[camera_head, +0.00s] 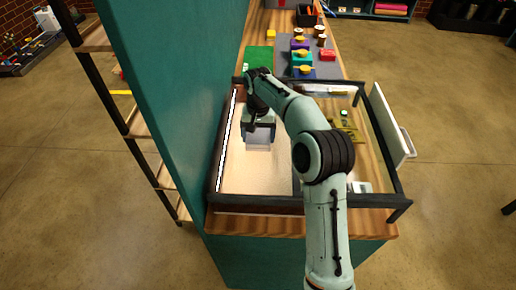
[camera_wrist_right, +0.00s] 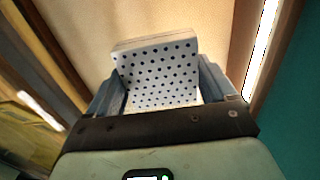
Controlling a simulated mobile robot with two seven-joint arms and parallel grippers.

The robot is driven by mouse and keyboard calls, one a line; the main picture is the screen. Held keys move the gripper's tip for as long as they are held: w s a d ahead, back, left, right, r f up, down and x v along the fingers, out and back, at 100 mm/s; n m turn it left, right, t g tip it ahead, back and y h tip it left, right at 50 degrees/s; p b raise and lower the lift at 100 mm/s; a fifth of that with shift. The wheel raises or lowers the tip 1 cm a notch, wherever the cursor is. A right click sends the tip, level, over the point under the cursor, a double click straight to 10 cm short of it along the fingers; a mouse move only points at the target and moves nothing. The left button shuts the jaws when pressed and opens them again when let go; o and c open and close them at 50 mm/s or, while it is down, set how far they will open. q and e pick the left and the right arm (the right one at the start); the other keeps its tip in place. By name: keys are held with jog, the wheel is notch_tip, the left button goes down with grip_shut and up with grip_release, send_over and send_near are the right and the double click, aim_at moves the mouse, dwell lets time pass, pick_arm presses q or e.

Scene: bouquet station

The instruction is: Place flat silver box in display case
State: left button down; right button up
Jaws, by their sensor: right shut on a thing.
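My right gripper (camera_head: 259,134) is shut on a flat pale silver-grey box (camera_head: 258,147). In the right wrist view the box (camera_wrist_right: 160,77) sits between the two blue-grey fingers and shows a white face with dark dots. The display case (camera_head: 255,204) has a dark frame and a light wood-toned floor. The gripper and box are over the left part of that floor, near the lit strip along its left side. I cannot tell whether the box touches the floor. My left gripper is not in view.
A teal wall (camera_head: 180,110) stands close on the left. Small items, including a green-and-gold one (camera_head: 345,120), lie to the right behind my arm. A white panel (camera_head: 391,125) stands at the right edge. Several coloured boxes stand farther back. The case floor in front of the gripper is clear.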

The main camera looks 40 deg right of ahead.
aim_at(258, 153)
notch_tip(258, 153, down, 6)
jog(key=shift+w+r+b, duration=0.15)
jog(key=shift+b, duration=0.25)
jog(key=shift+f, duration=0.2)
jog(key=o, duration=1.2)
jog(key=shift+c, duration=0.2)
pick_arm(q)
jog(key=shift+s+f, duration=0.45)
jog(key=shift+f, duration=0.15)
pick_arm(e)
notch_tip(258, 153, up, 12)
jog(key=shift+w+p, duration=0.1)
jog(key=shift+p, duration=1)
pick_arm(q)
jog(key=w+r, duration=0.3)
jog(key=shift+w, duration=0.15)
pick_arm(e)
jog(key=shift+f, duration=0.1)
